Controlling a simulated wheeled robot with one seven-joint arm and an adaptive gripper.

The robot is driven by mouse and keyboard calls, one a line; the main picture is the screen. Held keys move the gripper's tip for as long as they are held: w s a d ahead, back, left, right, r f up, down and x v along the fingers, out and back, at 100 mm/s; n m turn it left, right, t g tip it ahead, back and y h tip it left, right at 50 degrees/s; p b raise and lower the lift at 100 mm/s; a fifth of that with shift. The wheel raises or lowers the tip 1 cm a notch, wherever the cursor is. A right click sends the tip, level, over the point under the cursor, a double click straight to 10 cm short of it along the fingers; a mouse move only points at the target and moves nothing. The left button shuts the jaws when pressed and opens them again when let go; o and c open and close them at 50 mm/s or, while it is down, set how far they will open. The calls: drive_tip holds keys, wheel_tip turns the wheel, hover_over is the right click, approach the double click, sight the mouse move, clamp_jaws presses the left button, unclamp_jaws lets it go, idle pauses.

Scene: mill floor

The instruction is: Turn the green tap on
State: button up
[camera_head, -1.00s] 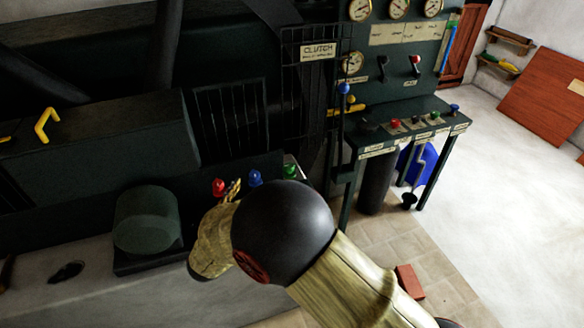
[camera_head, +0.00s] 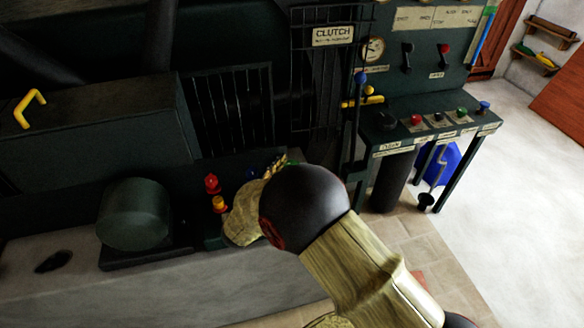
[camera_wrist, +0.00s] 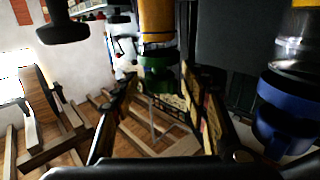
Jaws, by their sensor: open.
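The green tap (camera_wrist: 158,66) shows in the wrist view below a yellow cylindrical part. It sits ahead of my gripper (camera_wrist: 160,82), near the gap between the two spread fingertips. My gripper is open and empty; I cannot tell whether a finger touches the tap. In the head view my gripper (camera_head: 277,168) reaches over the row of taps, and my wrist hides most of the green tap. A blue tap (camera_wrist: 288,112) stands close by on the right in the wrist view.
In the head view a red tap (camera_head: 212,184) and a yellow fitting (camera_head: 218,204) stand left of my gripper. A dark drum (camera_head: 134,215) is further left. A control bench (camera_head: 400,140) and the clutch lever (camera_head: 358,110) stand to the right.

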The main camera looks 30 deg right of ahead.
drive_tip(key=shift+w+d, duration=0.3)
drive_tip(key=shift+d, duration=0.25)
drive_tip(key=c, duration=0.3)
drive_tip(key=c, duration=0.8)
